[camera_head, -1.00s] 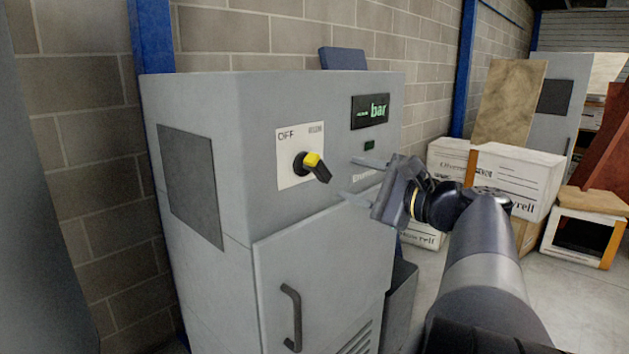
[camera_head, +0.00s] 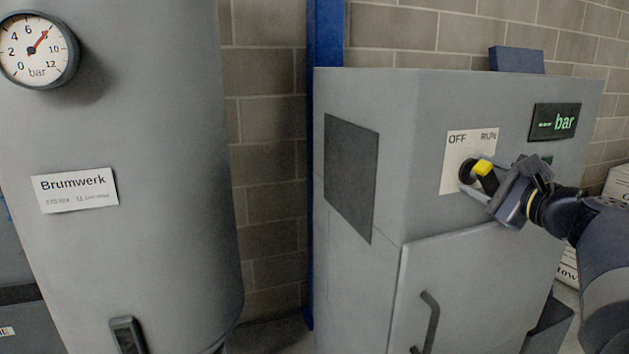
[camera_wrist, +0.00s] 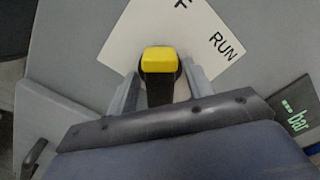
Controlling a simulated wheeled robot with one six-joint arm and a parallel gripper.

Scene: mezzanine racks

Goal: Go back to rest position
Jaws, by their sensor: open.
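A black rotary switch with a yellow end (camera_head: 483,168) sits on a white plate marked OFF and RUN (camera_head: 453,176), on the front of a grey machine cabinet. My gripper (camera_head: 482,190) is at this switch, reaching in from the right. In the wrist view the switch (camera_wrist: 159,62) stands between the two grey fingers of my gripper (camera_wrist: 163,88), which are apart, one on each side. I cannot tell whether either finger touches it. The switch's lower part is partly hidden by my gripper in the head view.
A large grey tank (camera_head: 150,250) with a pressure gauge (camera_head: 38,50) stands at left. The cabinet has a dark display reading "--- bar" (camera_head: 555,122) and a door handle (camera_head: 428,322). A brick wall (camera_head: 265,160) is behind. White boxes (camera_head: 618,185) show at the right edge.

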